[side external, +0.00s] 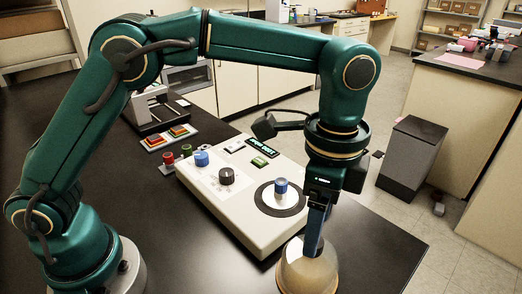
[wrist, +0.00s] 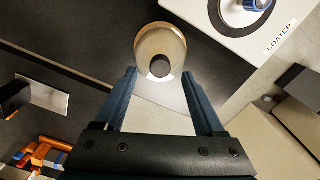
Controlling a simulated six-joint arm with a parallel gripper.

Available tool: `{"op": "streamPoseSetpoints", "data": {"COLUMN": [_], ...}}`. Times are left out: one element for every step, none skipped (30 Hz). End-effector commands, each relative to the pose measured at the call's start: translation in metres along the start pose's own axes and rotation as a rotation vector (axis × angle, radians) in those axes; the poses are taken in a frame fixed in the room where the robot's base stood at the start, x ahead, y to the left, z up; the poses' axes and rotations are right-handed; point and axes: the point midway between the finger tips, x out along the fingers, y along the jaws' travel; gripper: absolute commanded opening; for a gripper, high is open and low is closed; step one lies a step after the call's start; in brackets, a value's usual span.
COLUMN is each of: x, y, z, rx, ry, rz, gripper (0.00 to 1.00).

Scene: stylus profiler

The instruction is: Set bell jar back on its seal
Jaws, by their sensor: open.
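The bell jar (side external: 307,272), a clear amber-tinted dome, stands on the dark bench in front of the coater, its lower part cut off by the frame. In the wrist view the jar (wrist: 160,38) shows from above, with a dark round knob (wrist: 160,67) near the fingertips. My gripper (side external: 313,243) points down over the jar's top. In the wrist view my gripper (wrist: 159,76) is open, with the knob between and slightly beyond its fingertips; contact cannot be told. The dark seal ring (side external: 266,206) lies on the white coater (side external: 237,220), with nothing covering it.
A blue-topped piece (side external: 281,187) stands inside the ring. The coater also carries a black knob (side external: 226,176), a blue knob (side external: 201,158) and a lit display (side external: 262,145). The bench edge (side external: 415,262) lies to the right.

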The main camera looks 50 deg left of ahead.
Motion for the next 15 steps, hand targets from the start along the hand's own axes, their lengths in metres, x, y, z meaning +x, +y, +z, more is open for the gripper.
{"op": "streamPoseSetpoints", "data": {"x": [0.004, 0.008, 0.012, 0.016, 0.02, 0.025, 0.029, 0.032, 0.036, 0.038, 0.041, 0.043, 0.044, 0.044, 0.045], "y": [0.001, 0.001, 0.001, 0.001, 0.001, 0.001, 0.0, 0.0, 0.0, 0.0, 0.0, 0.0, 0.0, 0.0, 0.0], "z": [0.0, 0.0, 0.001, 0.001, 0.001, 0.001, 0.001, 0.001, 0.001, 0.001, 0.001, 0.001, 0.001, 0.001, 0.0], "rx": [0.001, 0.0, -0.001, -0.001, -0.001, -0.001, -0.001, -0.001, -0.001, -0.001, -0.001, -0.001, -0.001, -0.001, -0.001], "ry": [-0.001, -0.001, -0.001, -0.001, -0.001, -0.001, 0.0, -0.001, 0.001, 0.001, 0.002, 0.003, 0.004, 0.004, 0.005], "rz": [0.001, 0.001, 0.001, 0.001, 0.001, 0.001, 0.001, 0.002, 0.0, 0.001, 0.0, -0.001, -0.001, -0.001, -0.002], "gripper": [0.71, 0.71, 0.71, 0.71, 0.71, 0.71, 0.71, 0.71, 0.71, 0.71, 0.71, 0.71, 0.71, 0.71, 0.71]}}
